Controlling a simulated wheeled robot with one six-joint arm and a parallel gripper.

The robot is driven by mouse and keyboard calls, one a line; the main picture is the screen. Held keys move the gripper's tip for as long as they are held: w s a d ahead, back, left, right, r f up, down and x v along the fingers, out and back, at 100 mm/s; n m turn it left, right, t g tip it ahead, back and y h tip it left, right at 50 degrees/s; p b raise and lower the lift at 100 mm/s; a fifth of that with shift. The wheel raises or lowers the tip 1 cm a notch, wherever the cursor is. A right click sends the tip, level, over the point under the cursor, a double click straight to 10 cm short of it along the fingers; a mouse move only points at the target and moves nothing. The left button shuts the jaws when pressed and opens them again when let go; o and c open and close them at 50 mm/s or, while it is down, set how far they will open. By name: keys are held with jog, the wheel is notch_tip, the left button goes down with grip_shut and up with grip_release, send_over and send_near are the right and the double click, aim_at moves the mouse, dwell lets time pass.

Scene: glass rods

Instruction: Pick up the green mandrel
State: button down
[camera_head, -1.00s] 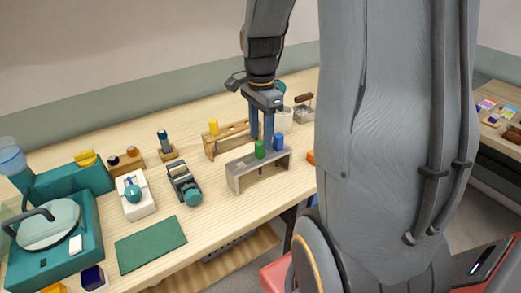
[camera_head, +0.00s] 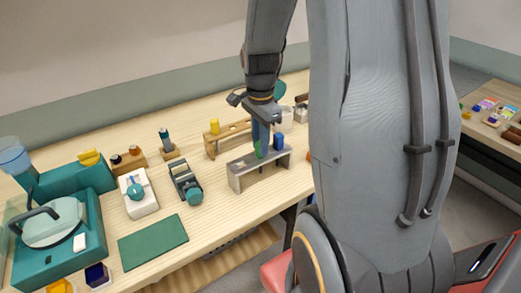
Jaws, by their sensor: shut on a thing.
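The green mandrel (camera_head: 258,149) stands in the grey rack (camera_head: 236,181), mostly hidden by my fingers. My gripper (camera_head: 263,150) points down over the rack, with its blue fingers close together and shut on the green mandrel. The mandrel's lower end is not visible, so I cannot tell whether it is lifted. A blue mandrel (camera_head: 279,141) stands in the same rack, just right of my fingers.
A wooden rack (camera_head: 211,149) with a yellow mandrel (camera_head: 215,126) stands behind and left. A clamp-like tool (camera_head: 187,184), white device (camera_head: 137,194) and green mat (camera_head: 153,242) lie left. My arm hides the right side of the bench.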

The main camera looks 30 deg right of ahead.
notch_tip(320, 180, up, 9)
jog(key=shift+w+f+b, duration=0.1)
jog(key=shift+b, duration=0.95)
jog(key=shift+r, duration=0.6)
